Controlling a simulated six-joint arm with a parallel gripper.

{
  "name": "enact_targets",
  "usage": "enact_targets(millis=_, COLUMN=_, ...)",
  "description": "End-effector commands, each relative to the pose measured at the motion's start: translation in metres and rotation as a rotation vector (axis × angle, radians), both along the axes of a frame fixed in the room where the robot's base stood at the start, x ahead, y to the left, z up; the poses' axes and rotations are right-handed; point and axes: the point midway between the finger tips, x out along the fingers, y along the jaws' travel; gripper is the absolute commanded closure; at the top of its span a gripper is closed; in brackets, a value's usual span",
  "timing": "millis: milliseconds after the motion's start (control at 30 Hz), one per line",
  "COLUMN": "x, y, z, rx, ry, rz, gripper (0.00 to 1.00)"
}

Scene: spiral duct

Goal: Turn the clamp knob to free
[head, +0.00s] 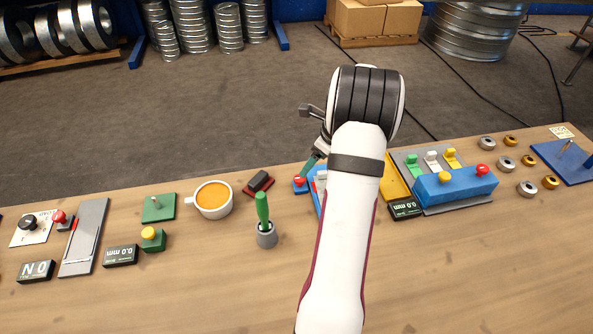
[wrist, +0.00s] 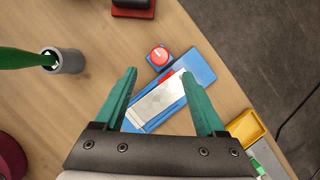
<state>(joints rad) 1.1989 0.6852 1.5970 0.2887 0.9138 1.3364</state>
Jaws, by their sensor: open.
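A red knob with a white mark stands on a small blue block in the wrist view (wrist: 159,55); it also shows in the head view (head: 299,181). I cannot read any lettering by it. Beside it lies a blue fixture (wrist: 200,67) with a metal plate (wrist: 158,103) and a small red part. My gripper (wrist: 160,76) is open, with its teal fingers apart on either side of the plate and nothing between them touching the knob. In the head view my gripper (head: 311,164) is mostly hidden by my arm. A black dial (head: 28,222) sits on a white plate at far left.
A green-handled brush in a grey cup (head: 266,236) and an orange-filled cup (head: 213,201) stand left of my arm. A black block on a red base (head: 258,183) is close by. A yellow tray (wrist: 247,129) and blue switch box (head: 456,187) lie right. The front table middle is clear.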

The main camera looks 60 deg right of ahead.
Motion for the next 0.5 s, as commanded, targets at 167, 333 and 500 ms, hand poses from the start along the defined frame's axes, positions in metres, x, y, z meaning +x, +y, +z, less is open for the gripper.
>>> enact_targets(millis=167, x=0.018, y=0.001, z=-0.045, rx=0.002, ry=0.001, rz=0.002, gripper=0.28)
enact_targets(millis=333, x=0.028, y=0.001, z=-0.067, rx=0.001, ry=0.001, rz=0.003, gripper=0.28)
enact_targets(millis=500, x=0.03, y=0.0, z=-0.072, rx=-0.002, ry=0.0, rz=0.001, gripper=0.28)
